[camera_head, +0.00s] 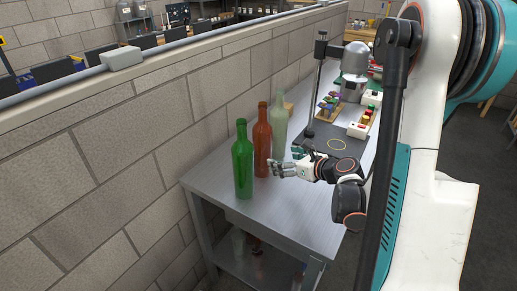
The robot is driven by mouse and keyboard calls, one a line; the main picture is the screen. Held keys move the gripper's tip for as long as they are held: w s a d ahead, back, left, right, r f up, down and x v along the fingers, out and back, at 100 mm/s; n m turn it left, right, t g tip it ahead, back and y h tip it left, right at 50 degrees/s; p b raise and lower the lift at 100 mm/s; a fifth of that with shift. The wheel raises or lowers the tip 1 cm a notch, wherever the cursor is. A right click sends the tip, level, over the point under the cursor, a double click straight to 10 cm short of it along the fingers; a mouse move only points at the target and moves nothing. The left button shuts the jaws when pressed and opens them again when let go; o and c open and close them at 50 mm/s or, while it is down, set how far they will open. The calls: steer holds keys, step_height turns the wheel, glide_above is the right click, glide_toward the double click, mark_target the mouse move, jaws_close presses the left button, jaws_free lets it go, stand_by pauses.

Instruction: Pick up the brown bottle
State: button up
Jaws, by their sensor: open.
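The brown bottle (262,140) stands upright on a grey metal table (297,213), between a green bottle (242,168) at its left and a pale clear bottle (280,122) behind it at its right. My gripper (281,163) is open and low above the table, just right of the brown bottle's lower body. Its fingers point left toward the bottle. From this view I cannot tell whether they touch it. The gripper covers the base of the clear bottle.
A block wall (150,130) runs along the table's left side. Farther back on the table are a dark stand with a post (318,80), a rack of coloured caps (329,106) and a white tray (361,127). The table's front part is clear.

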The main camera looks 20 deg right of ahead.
mark_target(268, 156)
steer(key=b+x, duration=0.1)
steer(key=x, duration=0.6)
steer(key=shift+w+a+f, duration=0.1)
steer(key=shift+w+f, duration=0.05)
steer(key=shift+w, duration=0.2)
steer(key=shift+f+b+x, duration=0.25)
steer(key=shift+b+x, duration=1)
steer(key=shift+x, duration=1.4)
steer(key=shift+s, duration=0.1)
steer(key=shift+r, duration=0.1)
steer(key=shift+c, duration=0.2)
steer(key=c, duration=1.5)
steer(key=shift+o, duration=0.2)
